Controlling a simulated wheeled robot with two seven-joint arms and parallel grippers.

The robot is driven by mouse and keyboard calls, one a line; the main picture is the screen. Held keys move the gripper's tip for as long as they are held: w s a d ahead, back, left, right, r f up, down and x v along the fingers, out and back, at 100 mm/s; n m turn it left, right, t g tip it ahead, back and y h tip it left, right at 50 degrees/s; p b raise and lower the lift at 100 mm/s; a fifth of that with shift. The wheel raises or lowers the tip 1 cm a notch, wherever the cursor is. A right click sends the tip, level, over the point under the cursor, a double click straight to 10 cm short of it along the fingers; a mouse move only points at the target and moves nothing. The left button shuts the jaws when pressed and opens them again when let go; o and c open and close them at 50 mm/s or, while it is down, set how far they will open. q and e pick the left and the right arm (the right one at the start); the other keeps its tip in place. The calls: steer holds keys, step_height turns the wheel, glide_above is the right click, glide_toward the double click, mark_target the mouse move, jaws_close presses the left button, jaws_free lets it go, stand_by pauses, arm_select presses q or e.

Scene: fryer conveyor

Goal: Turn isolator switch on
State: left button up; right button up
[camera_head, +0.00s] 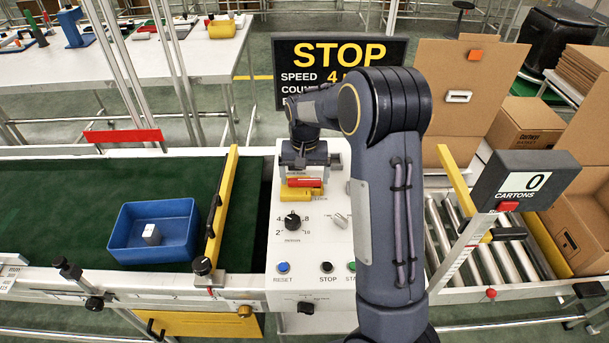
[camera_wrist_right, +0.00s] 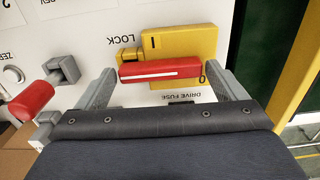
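The isolator switch is a red bar handle (camera_head: 305,182) on a yellow plate (camera_head: 295,195) at the top of the white control panel. In the right wrist view the red handle (camera_wrist_right: 160,70) lies crosswise, its right end near the "0" mark; the "I" mark is above it on the yellow plate (camera_wrist_right: 190,42). My right gripper (camera_head: 304,160) is over the switch. In the wrist view its fingers (camera_wrist_right: 165,75) are spread, one near each end of the handle; contact cannot be told. My left gripper is out of view.
The white panel (camera_head: 279,245) also has a black dial (camera_head: 292,221), a small lever (camera_head: 341,220) and push buttons. A green conveyor (camera_head: 60,220) with a blue bin (camera_head: 120,245) is left; rollers (camera_head: 490,255) and cartons are right. A red-ended part (camera_wrist_right: 32,103) is near the left finger.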

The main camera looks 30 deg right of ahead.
mark_target(305, 180)
step_height(305, 180, up, 8)
steer(key=shift+f, duration=0.2)
steer(key=shift+r, duration=0.1)
steer(key=shift+s, duration=0.1)
stand_by(0.6)
steer(key=s+a+r+n+t+y, duration=0.1)
steer(key=s+a+r+t+y, duration=0.15)
steer(key=s, duration=0.45)
steer(key=s+a+r+n+t+y, duration=0.1)
steer(key=s+a+r, duration=0.2)
steer(key=s, duration=0.3)
steer(key=s+a+f+n+t, duration=0.1)
steer(key=s+a, duration=0.3)
steer(key=s, duration=0.3)
steer(key=s+a+f+n+t, duration=0.1)
steer(key=s+a+n, duration=0.1)
steer(key=s, duration=0.5)
steer(key=shift+a+f, duration=0.15)
steer(key=shift+a, duration=0.7)
